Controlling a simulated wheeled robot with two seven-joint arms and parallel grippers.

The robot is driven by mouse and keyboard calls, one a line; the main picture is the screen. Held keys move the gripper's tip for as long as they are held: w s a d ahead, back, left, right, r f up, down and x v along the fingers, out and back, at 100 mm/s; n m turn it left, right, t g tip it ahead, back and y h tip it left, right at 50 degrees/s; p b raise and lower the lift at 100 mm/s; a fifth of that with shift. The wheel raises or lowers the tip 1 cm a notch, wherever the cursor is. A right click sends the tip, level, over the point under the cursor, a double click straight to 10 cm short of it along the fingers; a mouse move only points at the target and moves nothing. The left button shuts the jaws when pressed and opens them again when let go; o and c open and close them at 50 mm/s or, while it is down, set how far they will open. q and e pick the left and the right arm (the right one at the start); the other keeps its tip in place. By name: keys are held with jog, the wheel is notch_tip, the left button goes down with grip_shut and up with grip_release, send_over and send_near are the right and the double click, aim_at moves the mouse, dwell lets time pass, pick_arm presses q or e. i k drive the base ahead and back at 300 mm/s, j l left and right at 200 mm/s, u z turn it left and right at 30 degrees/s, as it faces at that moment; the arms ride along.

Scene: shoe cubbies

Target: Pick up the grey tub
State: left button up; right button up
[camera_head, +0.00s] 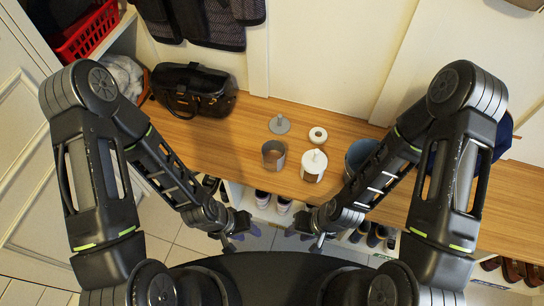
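The grey tub (273,160) stands upright on the wooden bench, left of a white container (314,172). It looks like an open-topped cylinder with a brownish inside. A grey lid-like disc with a knob (280,125) lies behind it, apart from it. My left gripper (228,241) is low in front of the bench, nearer to me than the tub and to its left. My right gripper (316,240) is also in front of the bench, to the right of the tub. Neither gripper touches the tub. The fingers are small and dark, so their opening is unclear.
A white ring (318,134) lies behind the white container. A blue-grey bin (360,152) stands to the right, partly hidden by my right arm. A black bag (193,91) sits at the left. Shoes (263,197) fill cubbies under the bench (225,135).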

aim_at(273, 165)
jog(key=k+u, duration=0.4)
jog(key=k+j+u, duration=0.2)
jog(key=k+u, duration=0.25)
jog(key=k+j+u, duration=0.4)
jog(key=i+l, duration=0.05)
jog(key=l, duration=0.05)
